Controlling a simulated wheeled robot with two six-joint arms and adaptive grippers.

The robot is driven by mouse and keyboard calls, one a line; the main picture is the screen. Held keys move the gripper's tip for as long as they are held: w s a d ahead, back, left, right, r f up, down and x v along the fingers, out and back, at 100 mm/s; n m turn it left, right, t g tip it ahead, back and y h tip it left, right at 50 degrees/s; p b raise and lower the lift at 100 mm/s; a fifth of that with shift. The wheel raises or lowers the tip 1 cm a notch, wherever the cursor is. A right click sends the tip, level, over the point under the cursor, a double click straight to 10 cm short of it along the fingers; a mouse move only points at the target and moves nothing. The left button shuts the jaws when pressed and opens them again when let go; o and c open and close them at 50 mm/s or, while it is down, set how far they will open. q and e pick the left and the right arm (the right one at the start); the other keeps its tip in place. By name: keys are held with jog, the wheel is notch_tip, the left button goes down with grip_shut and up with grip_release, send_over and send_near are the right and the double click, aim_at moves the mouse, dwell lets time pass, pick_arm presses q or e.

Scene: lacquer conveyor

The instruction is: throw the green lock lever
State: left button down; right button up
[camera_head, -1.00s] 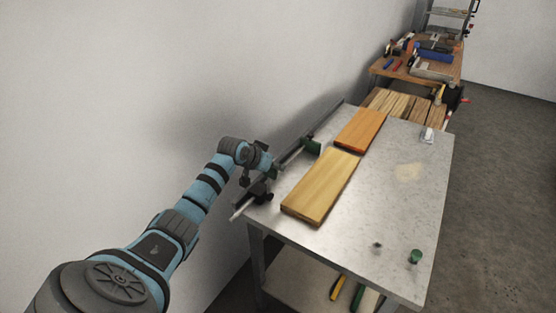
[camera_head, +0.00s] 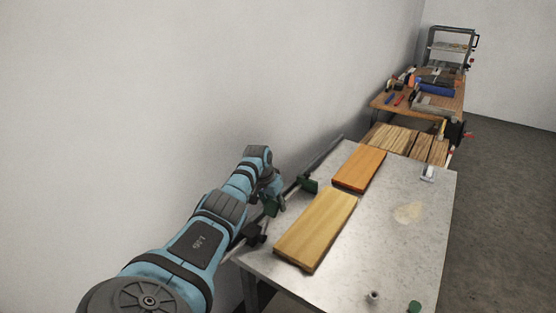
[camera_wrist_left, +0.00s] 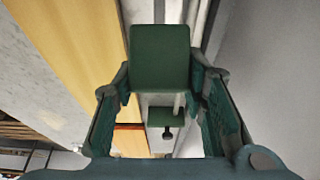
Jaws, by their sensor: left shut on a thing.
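My left gripper (camera_head: 271,201) is at the rail (camera_head: 325,153) along the table's wall side, left of the yellow board. In the left wrist view my left gripper (camera_wrist_left: 160,80) is shut on a flat dark green piece, the green lock lever (camera_wrist_left: 160,58), between its fingertips. Beyond it in that view a second green block (camera_wrist_left: 165,117) sits on the rail with a black knob below it. In the head view a green block (camera_head: 308,184) stands on the rail further along. The lever is hard to tell from the fingers in the head view. My right gripper is not in view.
A yellow board (camera_head: 315,229) and an orange board (camera_head: 360,169) lie on the metal table (camera_head: 390,245). A green knob (camera_head: 414,307) and a small grey peg (camera_head: 373,296) are near the front edge. A tool bench (camera_head: 385,103) stands behind. The wall is close on the left.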

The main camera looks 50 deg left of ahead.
aim_at(268, 215)
pick_arm(q)
jog(key=c, duration=1)
grip_release()
jog(key=shift+w+f, duration=0.1)
jog(key=shift+o, duration=0.2)
jog(key=v, duration=1.2)
jog(key=shift+f, duration=0.1)
